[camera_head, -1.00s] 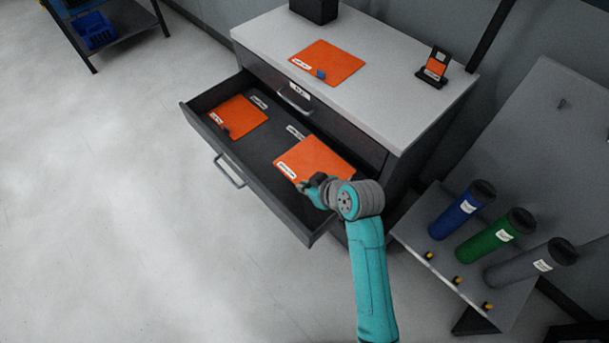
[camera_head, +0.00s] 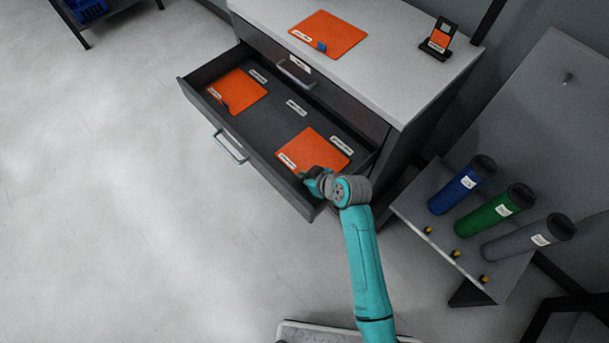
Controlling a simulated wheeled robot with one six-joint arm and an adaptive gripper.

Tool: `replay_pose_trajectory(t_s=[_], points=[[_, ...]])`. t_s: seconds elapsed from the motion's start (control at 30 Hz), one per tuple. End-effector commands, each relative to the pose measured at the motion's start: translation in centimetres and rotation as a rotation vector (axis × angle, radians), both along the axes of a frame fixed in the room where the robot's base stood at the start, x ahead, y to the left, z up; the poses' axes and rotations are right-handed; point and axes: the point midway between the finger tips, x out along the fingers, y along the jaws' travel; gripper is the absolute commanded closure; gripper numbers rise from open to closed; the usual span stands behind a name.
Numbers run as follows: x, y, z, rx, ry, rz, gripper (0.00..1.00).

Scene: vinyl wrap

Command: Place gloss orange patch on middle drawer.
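Three orange patches with small white labels are in view; the print is too small to tell which is gloss. One orange patch (camera_head: 310,150) lies in or just above the right part of the open drawer (camera_head: 265,130). My gripper (camera_head: 309,179) is at that patch's front edge. Its fingers are small and partly hidden, so I cannot tell whether they still grip it. A third orange patch (camera_head: 330,35) with a blue tab lies on the cabinet top.
White labels (camera_head: 297,107) are on the drawer floor. A small stand with an orange sample (camera_head: 439,40) is on the cabinet top. Blue (camera_head: 456,188), green (camera_head: 490,225) and grey (camera_head: 527,240) cylinders lie on a side rack. The floor (camera_head: 120,210) at left is clear.

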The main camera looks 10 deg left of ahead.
Motion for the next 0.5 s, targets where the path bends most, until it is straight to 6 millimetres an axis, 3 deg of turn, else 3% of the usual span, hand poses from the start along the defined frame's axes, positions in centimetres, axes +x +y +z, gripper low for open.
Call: replay_pose_trajectory(t_s=[0.27, 0.3, 0.37, 0.5], points=[[0.01, 0.01, -0.23, 0.000, 0.000, 0.000, 1.00], [0.03, 0.02, -0.21, 0.001, -0.001, 0.000, 0.88], [0.03, 0.02, -0.20, 0.001, -0.001, 0.000, 0.73], [0.02, 0.01, -0.19, 0.001, -0.001, 0.000, 0.69]])
